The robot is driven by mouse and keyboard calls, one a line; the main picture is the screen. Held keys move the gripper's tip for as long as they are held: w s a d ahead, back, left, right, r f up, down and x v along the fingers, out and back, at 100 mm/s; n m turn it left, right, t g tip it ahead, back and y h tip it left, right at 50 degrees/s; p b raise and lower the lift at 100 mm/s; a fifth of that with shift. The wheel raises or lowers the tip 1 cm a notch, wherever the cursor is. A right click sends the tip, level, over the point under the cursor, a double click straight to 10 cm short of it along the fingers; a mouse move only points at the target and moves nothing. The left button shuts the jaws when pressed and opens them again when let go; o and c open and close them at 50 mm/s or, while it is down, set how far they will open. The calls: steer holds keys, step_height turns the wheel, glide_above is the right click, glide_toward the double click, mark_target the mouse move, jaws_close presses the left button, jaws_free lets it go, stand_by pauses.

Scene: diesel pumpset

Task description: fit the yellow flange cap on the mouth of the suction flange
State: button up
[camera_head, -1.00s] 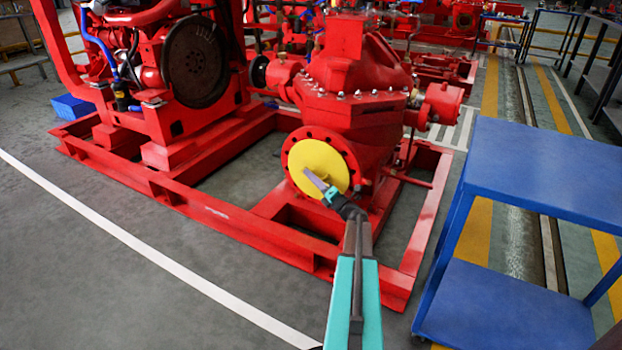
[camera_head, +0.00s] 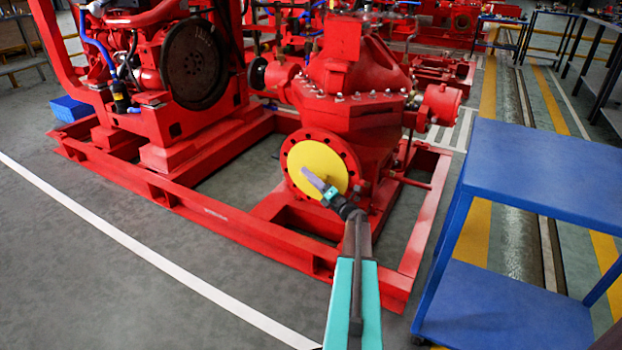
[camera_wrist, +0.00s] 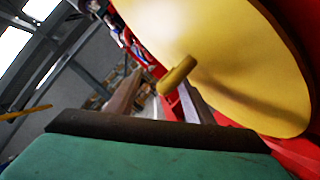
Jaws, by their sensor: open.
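The yellow flange cap (camera_head: 318,158) is a round disc lying over the mouth of the red suction flange (camera_head: 297,150). The flange's bolt-holed rim shows around it. I cannot tell whether the cap sits fully flush. In the wrist view the cap (camera_wrist: 215,50) fills the upper right, with a short yellow handle (camera_wrist: 178,75) standing out from its face. My gripper (camera_head: 311,178) is in front of the cap's lower middle. Its jaws are open, and in the wrist view the fingers (camera_wrist: 160,88) stand apart on either side of the handle, holding nothing visibly. The flange mouth is hidden.
The red pump casing (camera_head: 350,120) rises behind the flange, and the red base frame (camera_head: 225,215) runs around it. A blue two-tier cart (camera_head: 545,170) stands close on the right. The floor at front left is clear.

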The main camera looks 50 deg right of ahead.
steer(key=shift+s+d+f, duration=0.1)
steer(key=shift+s+f, duration=0.05)
steer(key=shift+f, duration=0.05)
steer(key=shift+s, duration=0.3)
steer(key=b+v, duration=0.2)
steer(key=v, duration=0.4)
steer(key=shift+s, duration=0.25)
stand_by(1.3)
stand_by(0.4)
steer(key=s+a+b, duration=0.1)
steer(key=a+b, duration=0.1)
steer(key=a, duration=0.4)
steer(key=shift+s, duration=0.2)
stand_by(0.6)
steer(key=shift+a, duration=0.1)
stand_by(0.6)
